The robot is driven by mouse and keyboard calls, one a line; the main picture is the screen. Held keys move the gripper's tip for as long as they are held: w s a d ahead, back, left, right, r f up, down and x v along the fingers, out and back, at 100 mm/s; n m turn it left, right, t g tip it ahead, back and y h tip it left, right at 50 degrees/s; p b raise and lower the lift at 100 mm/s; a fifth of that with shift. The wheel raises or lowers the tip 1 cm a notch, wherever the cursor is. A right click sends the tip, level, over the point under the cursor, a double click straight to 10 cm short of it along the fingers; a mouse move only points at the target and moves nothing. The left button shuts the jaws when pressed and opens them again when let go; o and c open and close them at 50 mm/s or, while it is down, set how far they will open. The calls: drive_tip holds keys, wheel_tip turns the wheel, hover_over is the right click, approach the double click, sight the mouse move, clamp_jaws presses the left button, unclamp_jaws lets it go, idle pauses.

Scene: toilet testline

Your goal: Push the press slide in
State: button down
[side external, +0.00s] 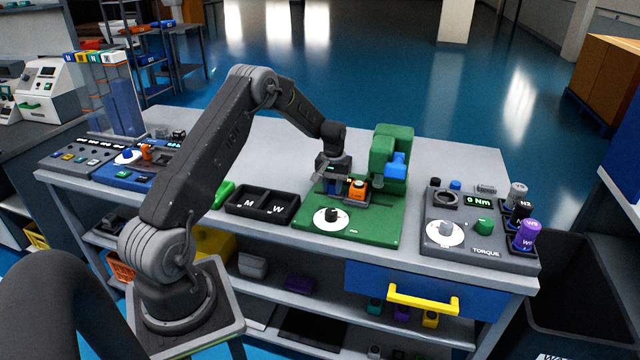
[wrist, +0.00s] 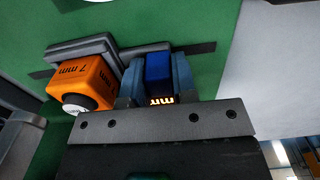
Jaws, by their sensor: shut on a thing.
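The green press (side external: 385,148) stands on its green base plate (side external: 375,224), with a blue ram at its front. An orange block marked 7 mm (side external: 357,187) sits on the grey press slide (wrist: 82,48), left of the ram and not under it. My gripper (side external: 331,186) is at the slide's left side in the side view. In the wrist view my gripper (wrist: 158,66) is shut on a dark blue part, apparently the slide handle (wrist: 158,68), between its two blue-grey fingers. The handle's lower end is hidden by my gripper. The orange block (wrist: 82,82) is beside the fingers, apart from them.
A white dial (side external: 332,217) lies at the plate's front. A black two-bin tray (side external: 262,203) marked M and W is left of the plate. The grey torque station (side external: 475,245) with several canisters is at the right. The table behind the plate is mostly clear.

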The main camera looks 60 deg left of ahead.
sight(341, 194)
drive_tip(key=shift+w+d, duration=0.85)
drive_tip(key=shift+w, duration=0.05)
drive_tip(key=c, duration=0.9)
unclamp_jaws()
drive_tip(key=shift+r, duration=0.1)
wheel_tip(341, 194, up, 14)
drive_tip(key=shift+f, duration=0.15)
drive_tip(key=shift+s, duration=0.1)
